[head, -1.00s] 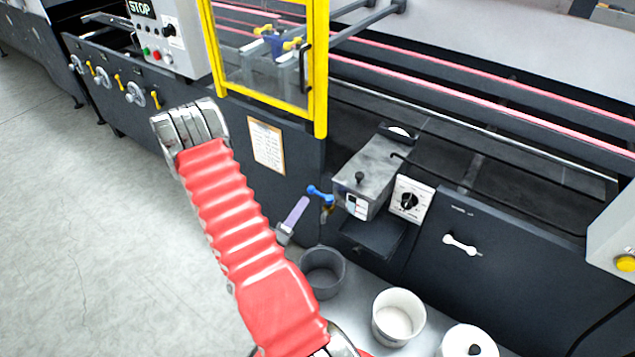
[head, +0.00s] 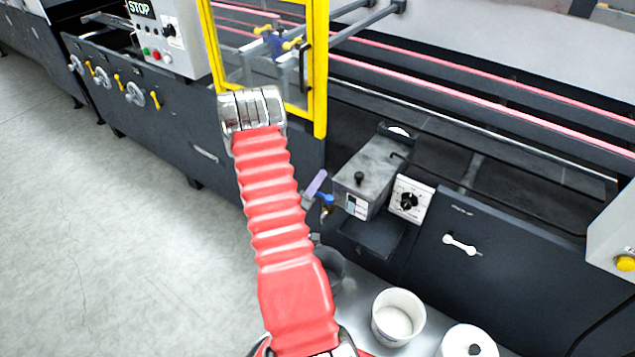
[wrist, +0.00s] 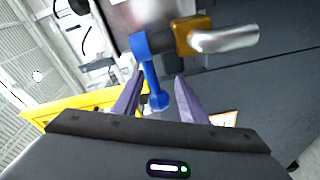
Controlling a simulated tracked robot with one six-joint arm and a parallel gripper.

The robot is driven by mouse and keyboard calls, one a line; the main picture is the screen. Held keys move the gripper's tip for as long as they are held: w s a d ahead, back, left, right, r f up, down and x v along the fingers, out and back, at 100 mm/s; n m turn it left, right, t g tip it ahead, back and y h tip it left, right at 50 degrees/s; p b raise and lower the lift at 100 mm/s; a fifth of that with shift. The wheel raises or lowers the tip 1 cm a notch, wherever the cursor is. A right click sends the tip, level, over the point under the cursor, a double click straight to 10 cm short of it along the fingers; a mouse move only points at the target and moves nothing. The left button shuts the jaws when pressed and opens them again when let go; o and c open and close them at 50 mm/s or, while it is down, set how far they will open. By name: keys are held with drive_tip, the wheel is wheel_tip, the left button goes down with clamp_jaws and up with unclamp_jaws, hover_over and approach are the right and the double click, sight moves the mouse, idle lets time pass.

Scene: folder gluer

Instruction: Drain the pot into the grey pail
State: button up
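The pot (head: 365,178) is a grey metal box on the machine's side, with a gauge on its front. Its tap has a blue lever (head: 328,200). In the wrist view the blue lever (wrist: 151,75) hangs from a brass valve (wrist: 190,35) with a silver spout (wrist: 228,38). My gripper (wrist: 161,74) has its two purple fingers apart, with the lever's lower end showing between them; contact cannot be told. In the head view my gripper (head: 315,186) is beside the tap, partly behind my red arm. The grey pail (head: 334,268) stands below, largely hidden by my arm.
A white pail (head: 398,318) and a lidded white container (head: 468,342) stand right of the grey pail on a light shelf. A white dial panel (head: 410,198) sits right of the pot. A yellow-framed guard (head: 320,70) rises behind my arm. The floor at left is clear.

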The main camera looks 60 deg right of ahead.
drive_tip(key=shift+d, duration=0.35)
drive_tip(key=shift+c, duration=0.3)
clamp_jaws()
idle(0.4)
